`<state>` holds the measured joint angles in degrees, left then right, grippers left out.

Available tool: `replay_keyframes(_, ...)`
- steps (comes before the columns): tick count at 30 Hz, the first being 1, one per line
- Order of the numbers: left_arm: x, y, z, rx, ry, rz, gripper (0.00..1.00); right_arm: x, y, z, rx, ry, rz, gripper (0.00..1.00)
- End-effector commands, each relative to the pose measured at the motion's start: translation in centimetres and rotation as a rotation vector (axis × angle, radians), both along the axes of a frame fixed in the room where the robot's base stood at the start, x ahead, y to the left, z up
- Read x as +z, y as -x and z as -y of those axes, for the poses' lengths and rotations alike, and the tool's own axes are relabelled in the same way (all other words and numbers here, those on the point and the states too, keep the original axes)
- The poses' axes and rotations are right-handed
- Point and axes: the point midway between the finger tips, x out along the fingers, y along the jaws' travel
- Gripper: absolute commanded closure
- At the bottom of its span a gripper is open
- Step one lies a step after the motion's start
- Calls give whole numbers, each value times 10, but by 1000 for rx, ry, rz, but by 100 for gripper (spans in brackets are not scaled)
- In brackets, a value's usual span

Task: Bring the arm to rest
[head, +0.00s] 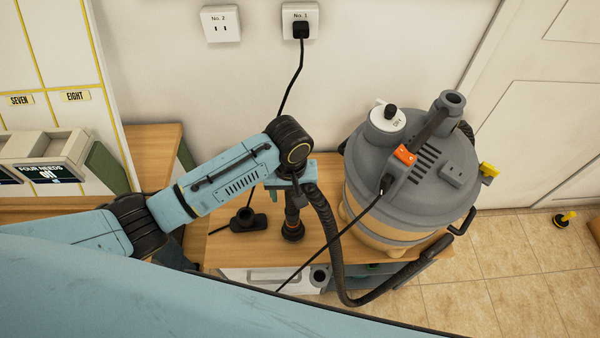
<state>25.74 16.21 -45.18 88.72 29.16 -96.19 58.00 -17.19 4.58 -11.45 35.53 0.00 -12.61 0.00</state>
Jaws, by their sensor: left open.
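My left arm (225,180) reaches in from the left, pale blue with black joints. Its wrist bends down over the wooden table (225,255). My left gripper (292,192) is open, seen from above and partly hidden by the wrist. Directly below it a black upright piece with an orange ring (292,228) stands on the table. I cannot tell whether the fingers touch it. My right gripper is not in view.
A grey and beige vacuum (415,185) stands right of the gripper, with a black hose (335,250) looping close to my wrist. A small black fitting (248,220) lies left. A cord is plugged into socket No. 1 (300,20); socket No. 2 (220,23) is empty. Tiled floor (500,285) lies right.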

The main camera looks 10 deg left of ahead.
Motion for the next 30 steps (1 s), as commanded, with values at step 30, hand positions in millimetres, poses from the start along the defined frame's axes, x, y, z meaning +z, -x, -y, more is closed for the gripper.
replay_keyframes(30,33,146,-46,-367,101,278,38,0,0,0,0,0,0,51)
